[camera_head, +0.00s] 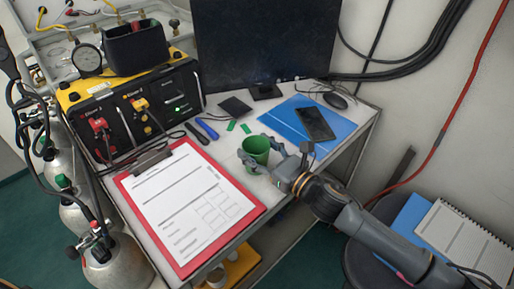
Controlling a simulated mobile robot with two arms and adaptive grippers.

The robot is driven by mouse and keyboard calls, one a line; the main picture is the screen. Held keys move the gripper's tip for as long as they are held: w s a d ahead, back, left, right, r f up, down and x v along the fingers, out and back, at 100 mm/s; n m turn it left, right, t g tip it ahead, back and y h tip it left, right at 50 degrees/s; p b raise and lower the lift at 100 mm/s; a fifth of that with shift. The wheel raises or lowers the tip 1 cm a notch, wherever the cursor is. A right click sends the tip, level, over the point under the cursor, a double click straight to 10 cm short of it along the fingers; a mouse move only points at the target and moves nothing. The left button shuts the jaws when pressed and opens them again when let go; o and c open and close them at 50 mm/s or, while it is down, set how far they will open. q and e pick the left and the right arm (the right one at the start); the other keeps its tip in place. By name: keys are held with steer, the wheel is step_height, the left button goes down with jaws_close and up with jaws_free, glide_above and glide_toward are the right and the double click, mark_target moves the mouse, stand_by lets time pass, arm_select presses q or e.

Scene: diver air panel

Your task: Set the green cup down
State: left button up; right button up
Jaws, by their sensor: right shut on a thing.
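The green cup (257,149) is upright at the right part of the white desk, just right of the red clipboard. My right gripper (262,158) is shut on the green cup, with its fingers around the cup's sides. Its arm comes in from the lower right. Whether the cup's base touches the desk I cannot tell. My left gripper is not in view.
A red clipboard (235,206) with a form lies left of the cup. Behind the cup are a blue folder (285,125), a phone (315,124) and a monitor (262,40). A control panel (140,108) stands at left. The desk's right edge is close.

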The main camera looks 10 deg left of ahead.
steer(key=shift+f, duration=0.25)
steer(key=o, duration=1)
steer(key=shift+d+r, duration=0.15)
steer(key=shift+r, duration=0.15)
steer(key=b+v, duration=0.1)
steer(key=v, duration=1.1)
